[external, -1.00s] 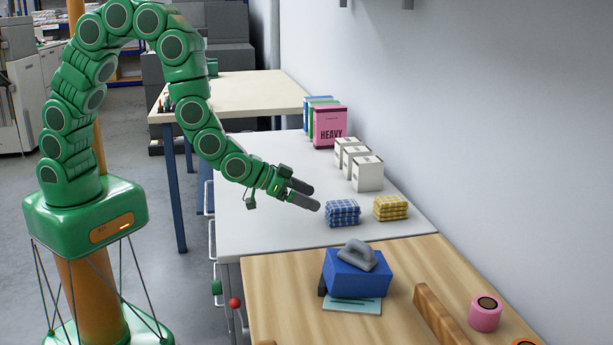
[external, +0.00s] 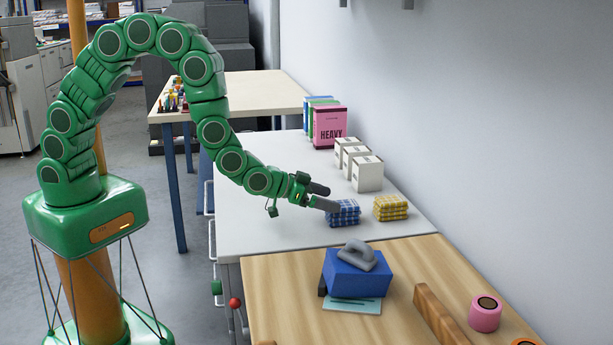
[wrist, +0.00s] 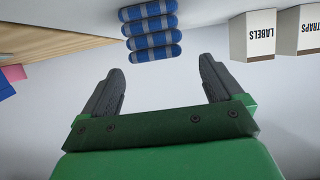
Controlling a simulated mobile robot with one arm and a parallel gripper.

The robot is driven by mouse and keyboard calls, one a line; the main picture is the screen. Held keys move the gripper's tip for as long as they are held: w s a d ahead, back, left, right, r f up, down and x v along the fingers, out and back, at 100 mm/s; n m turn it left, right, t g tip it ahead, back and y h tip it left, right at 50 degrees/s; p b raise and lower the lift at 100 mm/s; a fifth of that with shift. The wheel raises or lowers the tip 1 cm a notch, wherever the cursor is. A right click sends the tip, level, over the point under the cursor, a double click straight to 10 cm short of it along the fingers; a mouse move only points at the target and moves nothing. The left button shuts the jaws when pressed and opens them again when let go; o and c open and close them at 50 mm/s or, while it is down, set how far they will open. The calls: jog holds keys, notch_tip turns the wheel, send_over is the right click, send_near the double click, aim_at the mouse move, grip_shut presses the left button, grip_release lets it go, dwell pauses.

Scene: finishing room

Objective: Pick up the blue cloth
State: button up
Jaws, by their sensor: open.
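The blue cloth (external: 343,213) is a folded blue-and-white checked stack on the white table (external: 262,222), near its front right. In the wrist view the blue cloth (wrist: 151,31) lies ahead of the fingertips, roughly centred between them and beyond their reach. My gripper (external: 325,197) is open and empty, just left of the cloth in the external view, where one finger overlaps the cloth's left edge. In the wrist view my gripper (wrist: 160,75) shows two dark fingers spread wide with bare table between them.
A yellow checked cloth (external: 391,208) lies close right of the blue one. White boxes (external: 367,174) and a pink HEAVY box (external: 329,127) stand behind. A blue block with a grey handle (external: 357,274) sits on the wooden table in front. The white table's left part is clear.

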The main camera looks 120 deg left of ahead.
aim_at(343, 203)
jog(key=shift+x, duration=2.05)
jog(key=shift+f, duration=0.1)
jog(key=shift+c, duration=0.2)
jog(key=c, duration=1)
jog(key=shift+c, duration=0.2)
